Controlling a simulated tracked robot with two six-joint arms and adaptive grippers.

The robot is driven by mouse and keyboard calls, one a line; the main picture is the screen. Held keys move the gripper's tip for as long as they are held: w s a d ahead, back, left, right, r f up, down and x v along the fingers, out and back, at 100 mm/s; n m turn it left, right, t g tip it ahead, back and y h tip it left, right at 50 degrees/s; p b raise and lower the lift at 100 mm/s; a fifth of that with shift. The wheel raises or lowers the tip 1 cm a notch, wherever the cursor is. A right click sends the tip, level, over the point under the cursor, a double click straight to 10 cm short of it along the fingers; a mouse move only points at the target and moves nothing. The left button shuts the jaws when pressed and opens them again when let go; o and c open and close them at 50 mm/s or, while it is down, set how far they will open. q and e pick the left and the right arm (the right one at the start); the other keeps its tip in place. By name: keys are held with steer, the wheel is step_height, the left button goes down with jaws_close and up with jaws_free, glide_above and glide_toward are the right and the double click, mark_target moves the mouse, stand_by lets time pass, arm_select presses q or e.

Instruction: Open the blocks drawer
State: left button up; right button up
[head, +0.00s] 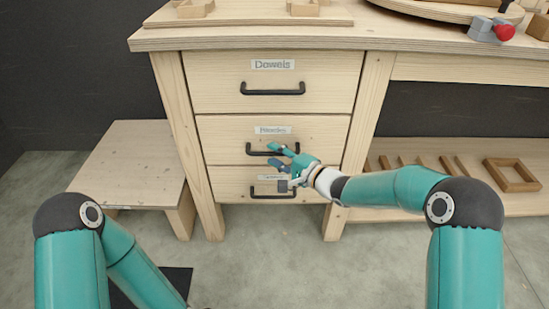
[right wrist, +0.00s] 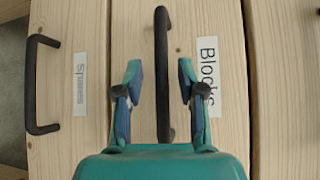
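The blocks drawer (head: 220,132) is the middle of three stacked drawers and looks shut. Its label reads "Blocks" in the right wrist view (right wrist: 207,76), and it has a black bar handle (head: 250,149). My right gripper (head: 278,156) is at this handle. In the right wrist view, the gripper (right wrist: 159,75) is open, its two fingers on either side of the handle (right wrist: 161,60). The fingers appear apart from the bar; I cannot tell how deep they reach past it. My left arm points down at the lower left, its gripper out of the picture.
The dowels drawer (head: 220,85) is above and the spares drawer (head: 225,185) below, both shut. A low wooden stool (head: 130,160) stands left of the bench. A low shelf (head: 440,205) with wooden pieces and a square frame (head: 510,175) is to the right.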

steer(key=shift+w+a, duration=0.35)
steer(key=shift+a, duration=0.05)
steer(key=shift+f, duration=0.1)
jaws_close()
